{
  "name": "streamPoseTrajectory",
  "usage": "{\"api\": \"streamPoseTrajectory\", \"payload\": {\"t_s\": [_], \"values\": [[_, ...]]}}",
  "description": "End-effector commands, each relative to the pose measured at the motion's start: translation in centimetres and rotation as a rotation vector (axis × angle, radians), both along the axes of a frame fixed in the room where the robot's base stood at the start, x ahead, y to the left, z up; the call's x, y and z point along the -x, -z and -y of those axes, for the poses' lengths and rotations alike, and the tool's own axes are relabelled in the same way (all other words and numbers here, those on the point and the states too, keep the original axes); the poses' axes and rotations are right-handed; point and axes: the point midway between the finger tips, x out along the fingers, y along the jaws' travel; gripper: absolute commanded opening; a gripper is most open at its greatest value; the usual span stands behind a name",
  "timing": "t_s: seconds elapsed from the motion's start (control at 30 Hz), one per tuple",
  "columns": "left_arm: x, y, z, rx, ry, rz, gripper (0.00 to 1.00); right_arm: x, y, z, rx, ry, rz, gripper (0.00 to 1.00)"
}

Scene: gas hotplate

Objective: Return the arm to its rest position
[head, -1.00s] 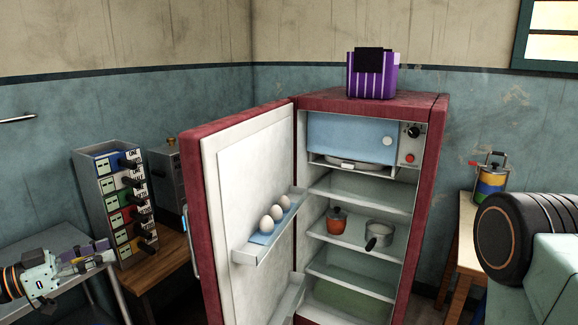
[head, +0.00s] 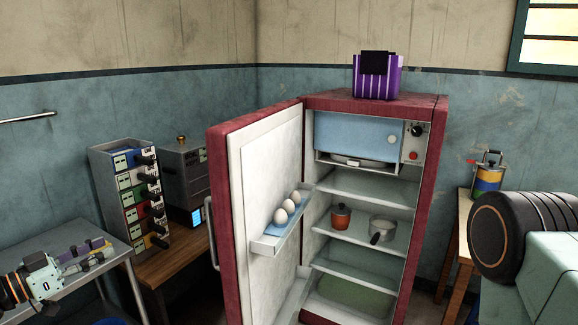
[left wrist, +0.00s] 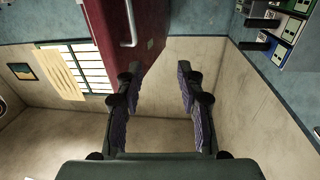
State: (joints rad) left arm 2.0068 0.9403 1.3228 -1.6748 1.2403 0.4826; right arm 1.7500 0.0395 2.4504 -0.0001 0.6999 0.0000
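My left gripper (head: 98,258) is at the lower left of the head view, in front of a grey table. In the left wrist view, my left gripper's (left wrist: 157,95) two dark, purple-padded fingers stand wide apart with nothing between them. The gripper is clear of the refrigerator (head: 428,190) and its open door (head: 240,215). The refrigerator door also shows past the fingers in the left wrist view (left wrist: 120,35). My right gripper is not in view.
A grey rack with coloured drawers (head: 120,195) stands on a wooden table (head: 175,262) left of the door. Eggs (head: 281,215) sit in the door shelf. An orange pot (head: 341,217) and a pale pan (head: 382,230) stand inside. A purple striped container (head: 377,80) is on top.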

Motion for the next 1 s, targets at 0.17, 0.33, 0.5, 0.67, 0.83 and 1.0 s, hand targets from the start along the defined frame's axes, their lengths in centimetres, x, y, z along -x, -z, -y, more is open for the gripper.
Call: {"api": "streamPoseTrajectory", "payload": {"t_s": [0.17,0.33,0.5,0.67,0.83,1.0], "values": [[-1.1,1.5,0.9,0.055,-0.120,-0.048,0.38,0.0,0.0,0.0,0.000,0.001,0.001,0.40],[-1.4,5.2,3.8,0.111,-0.249,-0.185,0.38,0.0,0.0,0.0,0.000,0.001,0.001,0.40],[1.1,11.7,8.8,0.133,-0.369,-0.439,0.38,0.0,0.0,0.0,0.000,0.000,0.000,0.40],[7.3,18.2,13.9,0.095,-0.452,-0.734,0.38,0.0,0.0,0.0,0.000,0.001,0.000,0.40],[16.3,23.2,18.0,0.005,-0.512,-1.030,0.38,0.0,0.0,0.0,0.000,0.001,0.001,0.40],[26.8,25.8,20.6,-0.131,-0.557,-1.303,0.38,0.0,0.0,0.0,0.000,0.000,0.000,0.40]]}}
